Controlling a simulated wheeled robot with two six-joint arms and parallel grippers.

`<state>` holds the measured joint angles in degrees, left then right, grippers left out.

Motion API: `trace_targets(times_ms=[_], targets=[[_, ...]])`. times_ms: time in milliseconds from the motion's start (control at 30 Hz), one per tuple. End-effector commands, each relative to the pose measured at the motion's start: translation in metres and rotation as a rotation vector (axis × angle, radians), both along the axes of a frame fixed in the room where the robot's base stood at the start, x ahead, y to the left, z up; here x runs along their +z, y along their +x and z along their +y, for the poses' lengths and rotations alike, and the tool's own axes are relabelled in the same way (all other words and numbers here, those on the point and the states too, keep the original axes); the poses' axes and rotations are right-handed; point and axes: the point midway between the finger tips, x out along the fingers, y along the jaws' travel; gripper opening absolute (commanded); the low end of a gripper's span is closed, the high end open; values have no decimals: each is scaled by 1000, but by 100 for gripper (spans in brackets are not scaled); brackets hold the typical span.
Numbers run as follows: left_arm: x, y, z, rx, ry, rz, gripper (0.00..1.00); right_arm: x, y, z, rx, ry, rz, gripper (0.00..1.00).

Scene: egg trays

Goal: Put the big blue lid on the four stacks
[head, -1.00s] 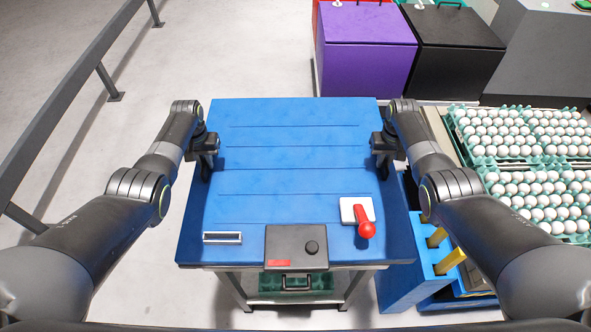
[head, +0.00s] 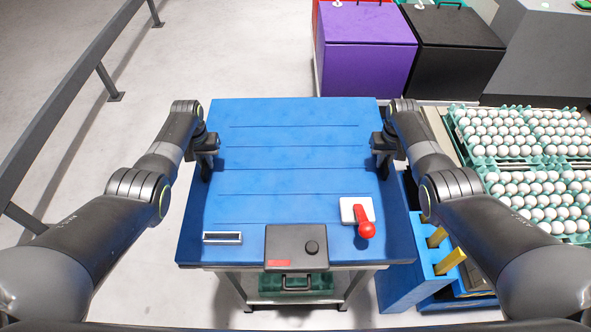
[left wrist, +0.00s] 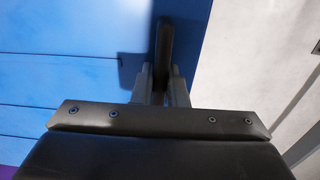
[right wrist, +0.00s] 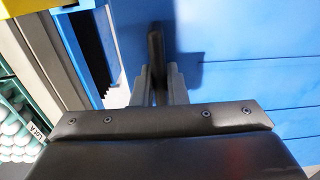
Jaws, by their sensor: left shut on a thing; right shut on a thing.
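The big blue lid (head: 290,178) is a wide blue panel with several straight grooves, lying flat over a cart in the middle of the head view. My left gripper (head: 208,160) is at its left edge, shut on a black handle (left wrist: 164,45). My right gripper (head: 382,160) is at its right edge, shut on another black handle (right wrist: 155,48). The stacks of teal egg trays (head: 484,162), topped with white eggs, stand at the right, apart from the lid. Their lower layers are hidden. Whether the lid touches the cart cannot be told.
A black box with a knob (head: 296,246), a red lever on a white plate (head: 365,222) and a metal strip (head: 222,238) are at the front. A blue holder with yellow bars (head: 400,285) stands right. Purple (head: 367,65) and black bins (head: 455,60) stand behind. A rail (head: 85,55) runs left.

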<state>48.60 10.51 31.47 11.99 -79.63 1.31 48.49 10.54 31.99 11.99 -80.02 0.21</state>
Motion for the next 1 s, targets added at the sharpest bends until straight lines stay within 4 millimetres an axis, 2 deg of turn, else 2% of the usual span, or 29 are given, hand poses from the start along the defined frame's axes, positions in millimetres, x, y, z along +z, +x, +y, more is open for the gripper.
trace_targets(times_ms=[367,1000], targets=[[9,2,0,-1,0,-4,0,9,1,0,1,0,-3,0],[50,2,0,-1,0,-4,0,50,2,0,1,0,-4,0]])
